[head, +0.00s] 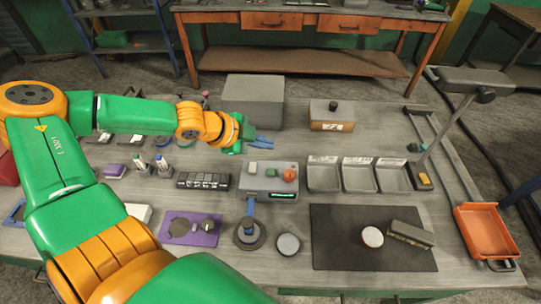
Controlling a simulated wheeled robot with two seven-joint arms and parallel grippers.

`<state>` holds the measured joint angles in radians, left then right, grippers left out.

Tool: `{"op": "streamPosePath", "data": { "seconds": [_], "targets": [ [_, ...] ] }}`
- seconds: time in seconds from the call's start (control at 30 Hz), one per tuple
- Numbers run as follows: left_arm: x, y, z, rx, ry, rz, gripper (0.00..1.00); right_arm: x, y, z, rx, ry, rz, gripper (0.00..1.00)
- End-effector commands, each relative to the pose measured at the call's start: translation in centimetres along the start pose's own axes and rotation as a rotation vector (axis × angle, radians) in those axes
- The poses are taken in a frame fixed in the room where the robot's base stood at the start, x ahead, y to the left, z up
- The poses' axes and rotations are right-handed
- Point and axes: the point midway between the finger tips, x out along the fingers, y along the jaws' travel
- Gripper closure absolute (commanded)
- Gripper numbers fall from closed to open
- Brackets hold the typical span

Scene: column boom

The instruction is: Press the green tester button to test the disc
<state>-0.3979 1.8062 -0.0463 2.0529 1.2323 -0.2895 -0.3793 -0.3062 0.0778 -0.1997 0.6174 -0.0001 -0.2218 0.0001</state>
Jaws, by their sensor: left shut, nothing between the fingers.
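The tester (269,182) is a grey box in the middle of the table. Its top carries a pale greenish button (252,168) at the left and a red knob (289,174) at the right; a lit green display (284,196) is on its front. A dark round base (249,234) with a blue upright stands in front of the tester. A grey disc (288,244) lies right of that base. My left gripper (262,141) is shut and empty, behind and above the tester, apart from the buttons. My right gripper is out of view.
Three grey bins (358,176) stand right of the tester. A dark mat (330,245) holds a red-and-white round item (372,237) and a grey block (411,234). A large grey box (253,98) is behind the gripper. An orange tray (485,232) is at the right edge.

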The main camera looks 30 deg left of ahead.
Motion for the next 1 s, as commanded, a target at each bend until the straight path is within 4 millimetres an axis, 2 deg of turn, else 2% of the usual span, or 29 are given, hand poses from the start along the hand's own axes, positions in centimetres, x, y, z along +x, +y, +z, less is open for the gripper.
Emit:
{"op": "streamPosePath", "data": {
  "seconds": [0.53,0.67,1.0],
  "targets": [
    [5.5,4.0,4.0,0.000,0.000,0.000,1.00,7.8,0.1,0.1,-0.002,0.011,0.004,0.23],
    [6.0,4.4,4.4,0.000,0.000,0.000,1.00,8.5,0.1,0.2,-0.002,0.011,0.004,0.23],
    [5.9,4.3,4.3,0.000,0.000,0.000,1.00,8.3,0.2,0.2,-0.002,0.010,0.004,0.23]
  ]
}}
